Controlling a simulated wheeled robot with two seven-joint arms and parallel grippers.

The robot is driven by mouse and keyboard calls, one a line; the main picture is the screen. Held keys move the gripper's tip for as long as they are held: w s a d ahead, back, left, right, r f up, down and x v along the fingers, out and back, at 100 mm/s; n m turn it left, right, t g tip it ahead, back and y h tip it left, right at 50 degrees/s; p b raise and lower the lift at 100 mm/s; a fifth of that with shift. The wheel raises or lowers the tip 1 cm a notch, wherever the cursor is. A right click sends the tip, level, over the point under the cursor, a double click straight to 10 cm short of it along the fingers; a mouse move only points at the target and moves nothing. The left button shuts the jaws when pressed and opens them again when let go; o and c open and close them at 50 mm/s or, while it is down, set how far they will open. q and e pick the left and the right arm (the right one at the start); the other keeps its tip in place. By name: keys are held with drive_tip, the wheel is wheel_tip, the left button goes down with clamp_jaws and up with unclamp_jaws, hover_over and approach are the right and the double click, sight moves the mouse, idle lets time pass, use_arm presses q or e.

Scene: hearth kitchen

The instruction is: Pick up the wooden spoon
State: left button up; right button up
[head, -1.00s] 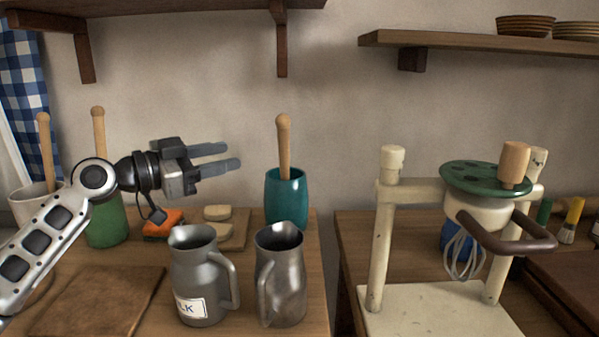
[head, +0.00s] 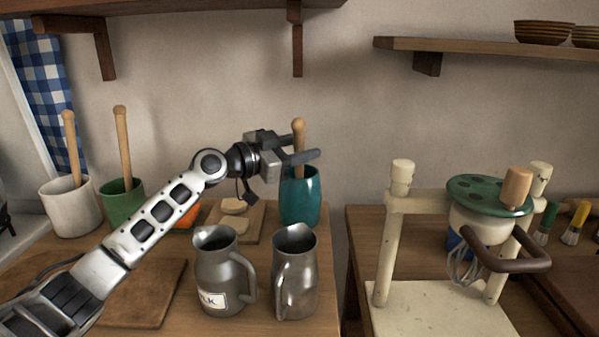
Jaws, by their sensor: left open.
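A wooden spoon handle (head: 298,130) with a rounded end stands up out of a teal crock (head: 300,200); its lower end is hidden inside. My left gripper (head: 303,147) is open at this handle, above the crock's rim. One finger passes in front of the handle and the other seems to be behind it; I cannot tell whether they touch it. Similar wooden handles stand in a white crock (head: 70,207) and a green crock (head: 121,203) at the left. My right gripper is not in view.
Two metal jugs, one labelled (head: 220,272) and one plain (head: 295,275), stand in front of the teal crock. A board (head: 140,295) lies at the front left. A mixer-like stand (head: 388,245) is on the right. A shelf (head: 190,8) hangs above.

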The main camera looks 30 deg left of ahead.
use_arm(q)
drive_tip(key=shift+x, duration=0.85)
clamp_jaws()
drive_tip(key=shift+r, duration=0.15)
